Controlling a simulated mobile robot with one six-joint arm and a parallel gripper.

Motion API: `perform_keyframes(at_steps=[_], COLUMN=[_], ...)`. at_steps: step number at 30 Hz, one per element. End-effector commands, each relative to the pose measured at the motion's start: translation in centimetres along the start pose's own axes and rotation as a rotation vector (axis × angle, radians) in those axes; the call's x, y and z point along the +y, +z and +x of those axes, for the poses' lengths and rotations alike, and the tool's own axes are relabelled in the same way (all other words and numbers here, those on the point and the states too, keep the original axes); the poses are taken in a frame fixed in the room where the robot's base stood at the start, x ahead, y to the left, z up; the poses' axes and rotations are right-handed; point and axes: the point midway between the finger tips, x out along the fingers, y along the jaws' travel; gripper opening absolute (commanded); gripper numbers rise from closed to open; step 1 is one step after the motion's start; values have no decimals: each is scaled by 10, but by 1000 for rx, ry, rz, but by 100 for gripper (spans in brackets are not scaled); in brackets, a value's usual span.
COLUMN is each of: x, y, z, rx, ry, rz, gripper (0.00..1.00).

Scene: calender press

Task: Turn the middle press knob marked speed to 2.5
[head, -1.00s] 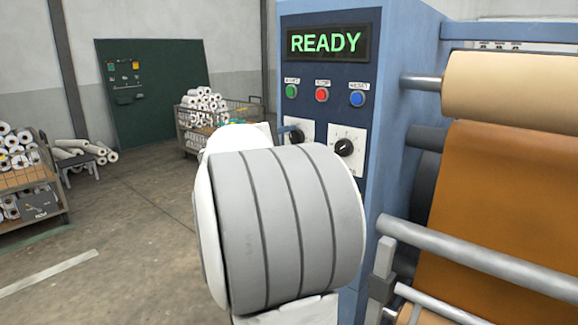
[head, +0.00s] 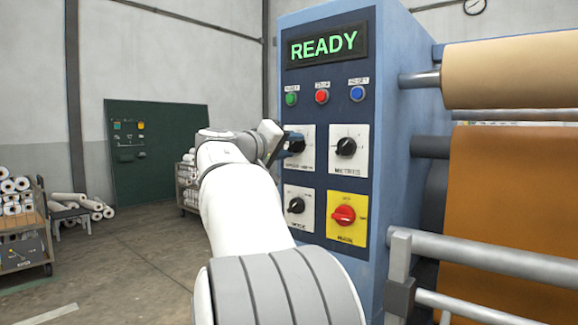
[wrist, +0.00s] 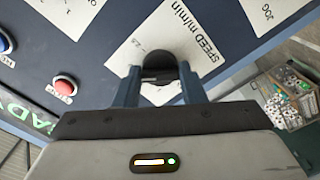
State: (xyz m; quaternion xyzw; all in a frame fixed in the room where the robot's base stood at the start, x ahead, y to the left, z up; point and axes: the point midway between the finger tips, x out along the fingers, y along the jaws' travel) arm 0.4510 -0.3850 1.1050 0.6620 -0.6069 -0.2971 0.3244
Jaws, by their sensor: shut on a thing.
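The speed knob (head: 296,143) is black, on a white plate at the upper left of the press's knob group. In the wrist view the same knob (wrist: 157,66) sits on its plate (wrist: 195,30), lettered "SPEED m/min". Small scale numbers show beside it, too small to read surely. My gripper (wrist: 158,82) is shut on the knob, one finger at each side. In the head view my gripper (head: 281,147) reaches the knob from the left. The knob's pointer is not clear. The display (head: 324,46) reads READY.
Close by are a black METRES knob (head: 346,147), a lower black knob (head: 296,205) and a red switch on yellow (head: 343,215). Green, red and blue buttons (head: 357,94) sit above. Rollers (head: 510,75) stand at right.

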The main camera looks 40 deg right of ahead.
Motion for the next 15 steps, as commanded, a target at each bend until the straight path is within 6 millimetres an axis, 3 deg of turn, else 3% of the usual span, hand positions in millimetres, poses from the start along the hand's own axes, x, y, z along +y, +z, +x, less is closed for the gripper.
perform_keyframes(at_steps=[1,15], x=[-6,-2], y=[5,1], z=[0,0], rx=[-1,-3], ry=[0,0], rz=[47,488], gripper=[14,14])
